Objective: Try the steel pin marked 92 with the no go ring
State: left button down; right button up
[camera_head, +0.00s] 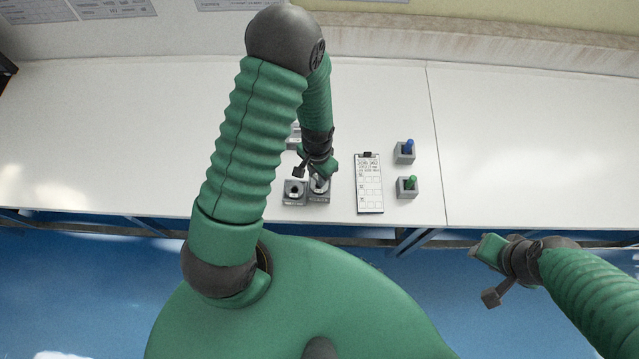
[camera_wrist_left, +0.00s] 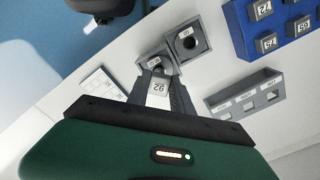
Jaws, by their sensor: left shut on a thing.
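The steel pin marked 92 (camera_wrist_left: 158,88) is held between the dark fingers of my left gripper (camera_wrist_left: 161,80) in the left wrist view. The fingers reach to a grey ring block (camera_wrist_left: 151,58), whose opening they partly cover. I cannot tell whether the pin touches it or is in it. A second grey ring block (camera_wrist_left: 187,43) with an open dark hole stands beside it. In the head view my left gripper (camera_head: 319,181) is over the right-hand block (camera_head: 319,197); the other block (camera_head: 294,192) is to its left. I cannot read which is no go. My right gripper (camera_head: 487,247) hangs in front of the table.
A blue rack (camera_wrist_left: 240,32) holds several numbered pins. A grey tray (camera_wrist_left: 225,109) has three labelled slots. A printed card (camera_head: 369,183) lies right of the blocks, then a blue-handled item (camera_head: 409,145) and a green-handled item (camera_head: 412,181) in grey holders. The table's right side is clear.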

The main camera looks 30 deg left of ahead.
pick_arm(q)
jog(key=shift+r+p, duration=1.8)
jog(key=shift+r, duration=0.3)
jog(key=shift+f, duration=0.1)
